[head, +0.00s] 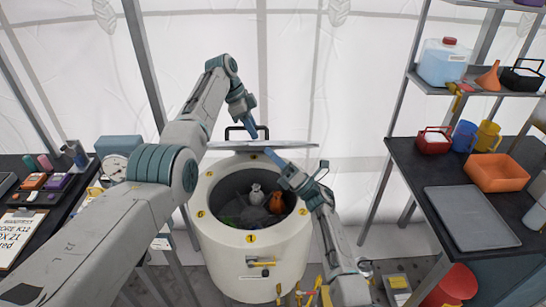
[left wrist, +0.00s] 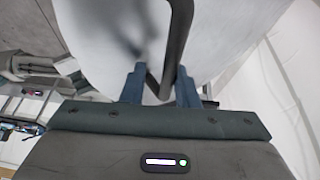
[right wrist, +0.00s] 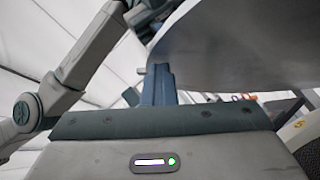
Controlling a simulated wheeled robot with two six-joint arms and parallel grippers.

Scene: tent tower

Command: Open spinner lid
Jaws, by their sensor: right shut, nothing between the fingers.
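The spinner (head: 225,250) is a white drum with yellow number discs around its rim. Its lid (head: 285,144) is off the rim, nearly edge-on above the back of the drum, so the opening shows. The black lid handle (head: 229,132) stands up on top. My left gripper (head: 252,133) is at this handle; in the left wrist view its fingers (left wrist: 160,85) are on both sides of the black bar, seemingly gripping it. My right gripper (head: 276,158) is shut and empty above the opening, near the lid's edge. In the right wrist view its fingers (right wrist: 157,78) are beside the lid (right wrist: 230,45).
Inside the drum are a white bottle (head: 256,194) and an orange item (head: 276,203). A dark bench (head: 432,165) with an orange bin (head: 496,172) and mugs stands right, below a shelf. Another cluttered bench is left. A red bucket (head: 452,287) is lower right.

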